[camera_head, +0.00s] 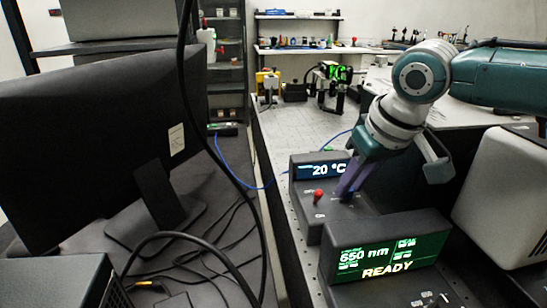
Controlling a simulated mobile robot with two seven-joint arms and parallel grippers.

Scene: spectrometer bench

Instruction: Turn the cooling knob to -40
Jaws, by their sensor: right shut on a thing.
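The cooling unit (305,222) is a dark box on the bench at centre right. Its display (320,170) reads 20 °C in pale blue digits. A red-tipped toggle switch (318,196) stands on its top, left of my right gripper. My right gripper (347,191) comes in from the upper right and points down at the box top. Its bluish-purple fingers are shut on the cooling knob, which they hide, so its pointer setting cannot be read. My left gripper is not in view.
A white-grey housing (505,190) stands at the right. A large black monitor (90,140) and loose cables fill the left. The perforated bench top (300,125) behind the cooling unit has free room.

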